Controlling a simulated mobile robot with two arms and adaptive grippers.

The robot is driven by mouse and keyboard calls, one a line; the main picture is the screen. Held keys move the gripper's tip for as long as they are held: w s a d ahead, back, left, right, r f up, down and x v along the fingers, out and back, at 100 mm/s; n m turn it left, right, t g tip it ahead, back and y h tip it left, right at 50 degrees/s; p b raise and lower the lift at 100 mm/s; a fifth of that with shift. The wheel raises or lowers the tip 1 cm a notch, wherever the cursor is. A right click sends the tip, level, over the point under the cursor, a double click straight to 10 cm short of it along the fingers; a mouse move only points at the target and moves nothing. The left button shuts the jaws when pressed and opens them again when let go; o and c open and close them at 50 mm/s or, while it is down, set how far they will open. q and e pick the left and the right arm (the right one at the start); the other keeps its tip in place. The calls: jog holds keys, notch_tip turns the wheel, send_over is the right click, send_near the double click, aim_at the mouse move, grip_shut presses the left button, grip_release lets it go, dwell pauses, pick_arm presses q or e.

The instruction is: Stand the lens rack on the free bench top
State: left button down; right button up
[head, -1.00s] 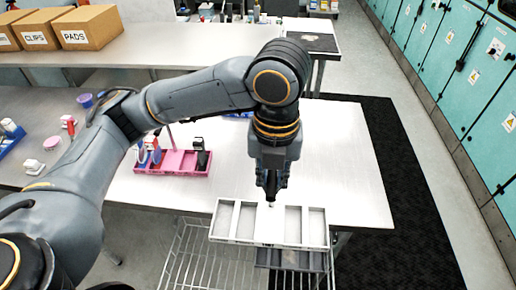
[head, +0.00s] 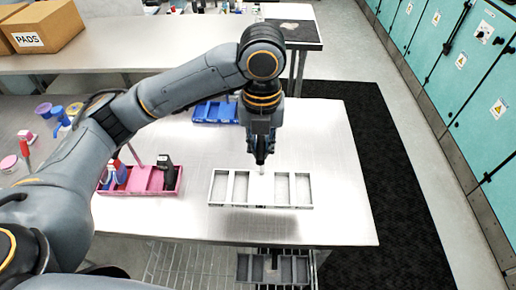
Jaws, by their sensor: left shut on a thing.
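The lens rack, a pale grey tray with several open compartments (head: 290,206), is held level over the front part of the bench top (head: 330,165). My left gripper (head: 260,164) points down and is shut on the rack at its middle divider. A soft shadow shows on the bench below the rack, so it appears to be a little above the surface. The compartments look empty. The gripper hides part of the rack's back edge. My right gripper is not in view.
A pink rack (head: 150,182) with several items stands left of the held rack. A blue rack (head: 212,112) lies behind, partly hidden by my arm. A dark grey rack (head: 258,270) sits lower, by the wire shelf. Bench top to the right is clear.

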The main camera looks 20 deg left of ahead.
aim_at(261, 171)
pick_arm(q)
jog(key=w+a+f+p, duration=0.2)
jog(key=w+f+p, duration=0.3)
jog(key=f, duration=0.5)
jog(key=w, duration=0.2)
jog(key=shift+w+f, duration=0.2)
jog(key=shift+w, duration=0.2)
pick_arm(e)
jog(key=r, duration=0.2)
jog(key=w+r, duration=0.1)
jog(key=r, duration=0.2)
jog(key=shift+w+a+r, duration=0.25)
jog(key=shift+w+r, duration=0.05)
pick_arm(q)
jog(key=shift+a, duration=0.1)
jog(key=c, duration=1.7)
grip_release()
jog(key=shift+f, duration=0.15)
jog(key=shift+c, duration=0.2)
jog(key=o, duration=0.5)
jog(key=shift+c, duration=0.2)
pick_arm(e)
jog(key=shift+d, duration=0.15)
